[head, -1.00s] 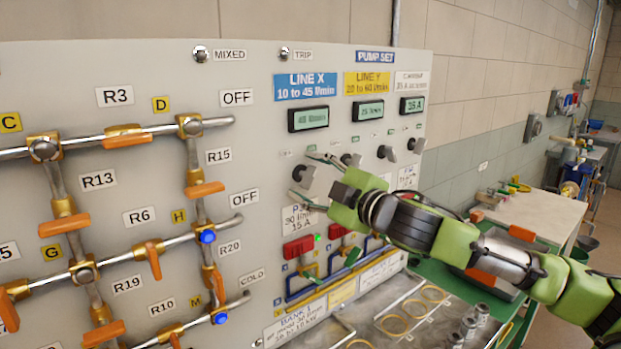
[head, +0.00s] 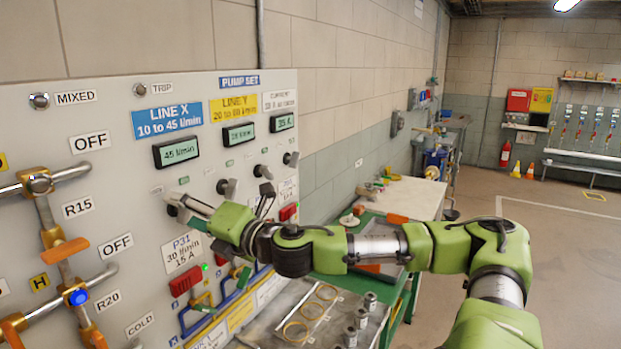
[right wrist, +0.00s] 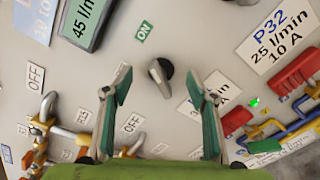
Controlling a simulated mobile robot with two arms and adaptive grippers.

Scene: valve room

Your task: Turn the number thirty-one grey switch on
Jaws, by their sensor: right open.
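The P31 label (head: 183,252), reading 30 l/min and 15 A, is on the grey panel. The grey switch above it, a small knob (head: 172,207), is partly hidden by my right gripper (head: 222,202). In the right wrist view a grey knob with a dark end (right wrist: 160,71) lies ahead between my two spread green-padded fingertips (right wrist: 160,88), apart from both. A green ON tag (right wrist: 144,31) is above it. A finger partly covers a white label (right wrist: 208,102) near it. The right gripper is open and empty. My left gripper is not in view.
More grey knobs (head: 227,187) stand in a row to the right. Displays (head: 177,152) are above; LINE X reads 45 l/min. Red blocks (head: 186,279), one by a lit green lamp, and blue and yellow pipes are below. Valve pipework (head: 60,240) is at left.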

